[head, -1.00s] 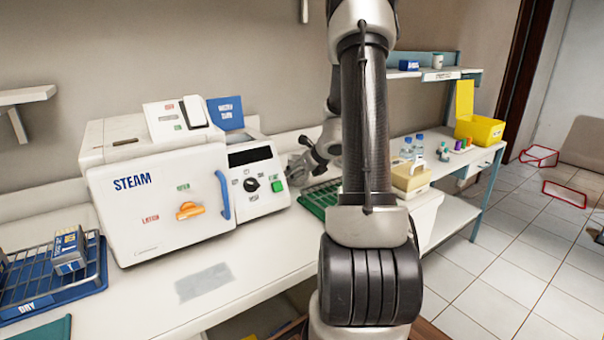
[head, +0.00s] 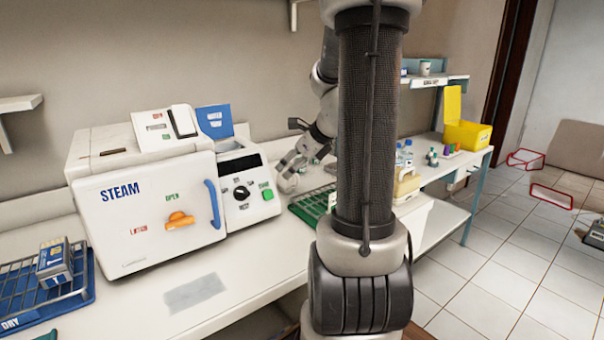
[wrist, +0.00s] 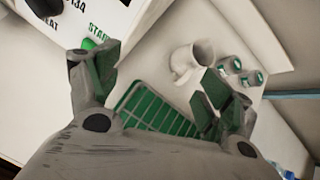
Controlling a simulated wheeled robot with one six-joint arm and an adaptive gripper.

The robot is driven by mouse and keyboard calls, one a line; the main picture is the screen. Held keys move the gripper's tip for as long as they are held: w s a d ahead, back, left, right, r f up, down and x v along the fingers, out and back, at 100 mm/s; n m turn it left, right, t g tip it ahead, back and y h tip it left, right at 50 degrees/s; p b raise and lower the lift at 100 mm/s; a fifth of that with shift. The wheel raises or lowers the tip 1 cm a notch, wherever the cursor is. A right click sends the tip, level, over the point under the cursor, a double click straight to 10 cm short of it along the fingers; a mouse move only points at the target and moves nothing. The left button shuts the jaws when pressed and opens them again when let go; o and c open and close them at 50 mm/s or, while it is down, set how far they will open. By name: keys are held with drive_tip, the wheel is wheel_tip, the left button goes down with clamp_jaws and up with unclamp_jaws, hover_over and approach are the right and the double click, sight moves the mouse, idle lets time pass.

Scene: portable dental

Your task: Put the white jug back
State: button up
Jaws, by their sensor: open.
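The white jug (wrist: 188,62) stands on the white counter in the wrist view, beyond my fingers, with its handle towards the lower left. It is apart from both fingers, nearer the right one. My gripper (wrist: 160,78) is open and empty, with its fingers spread over the counter and the green rack (wrist: 150,108). In the head view my wrist and gripper (head: 291,172) are just right of the steam steriliser, low over the counter behind the green rack (head: 312,205). I cannot clearly make out the jug there.
Several small green-marked containers (wrist: 241,74) stand close right of the jug. The steriliser (head: 145,205) with its control panel (head: 242,190) borders my gripper on the left. A blue wire tray (head: 70,290) is at far left.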

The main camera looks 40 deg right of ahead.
drive_tip(key=s+a+r+n+g+y, duration=0.1)
drive_tip(key=s+a+r+n, duration=0.15)
drive_tip(key=a+n, duration=0.35)
drive_tip(key=s+a+r+n+g+y, duration=0.1)
drive_tip(key=s+a+r+n, duration=0.1)
drive_tip(key=s+a+n, duration=0.3)
drive_tip(key=s+a+r+n+g+h, duration=0.1)
drive_tip(key=s+n, duration=0.5)
drive_tip(key=n, duration=0.4)
drive_tip(key=s+a+r+n+g+h, duration=0.1)
drive_tip(key=s+a+n, duration=0.1)
drive_tip(key=s+n, duration=0.5)
drive_tip(key=n, duration=0.3)
drive_tip(key=shift+s+a+r+g+h, duration=0.25)
drive_tip(key=shift+a+g+h, duration=0.05)
drive_tip(key=shift+h, duration=0.1)
